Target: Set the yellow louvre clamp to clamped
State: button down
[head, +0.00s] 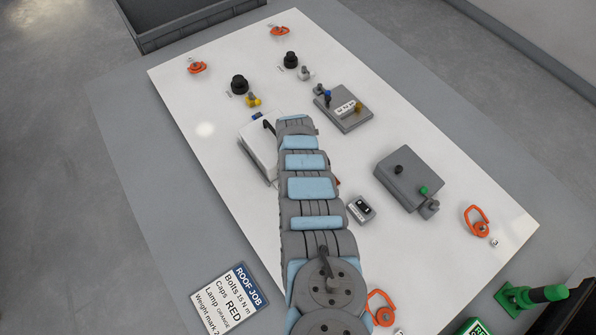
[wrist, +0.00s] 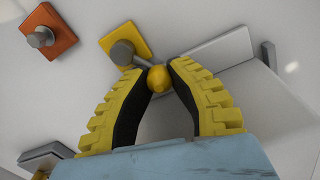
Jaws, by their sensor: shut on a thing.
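The yellow louvre clamp shows in the wrist view as a square yellow base plate (wrist: 127,36) with a grey round pivot (wrist: 122,52). A short grey lever runs from the pivot to a yellow ball knob (wrist: 158,79). My gripper (wrist: 160,80), with yellow ribbed fingers and black pads, is shut on this knob at its fingertips. In the head view my own arm hides the gripper, and I cannot make out the clamp there. No set-position marking on the clamp is readable.
An orange clamp (wrist: 49,38) sits left of the yellow one in the wrist view. On the white panel (head: 215,150) stand a white box (head: 257,150), grey boxes (head: 398,178) and (head: 343,107), black knobs (head: 239,84) and orange rings (head: 477,220). A sign (head: 229,299) lies at the front left.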

jog(key=c, duration=0.9)
grip_release()
jog(key=shift+r, duration=0.15)
jog(key=shift+w+a+r, duration=0.1)
jog(key=shift+a+r, duration=0.05)
jog(key=shift+r, duration=0.65)
jog(key=shift+d+r, duration=0.2)
jog(key=shift+r, duration=0.45)
jog(key=shift+a+r, duration=0.2)
jog(key=shift+r, duration=0.5)
jog(key=r, duration=0.7)
jog(key=shift+s+a+r, duration=0.15)
jog(key=shift+s+r, duration=0.05)
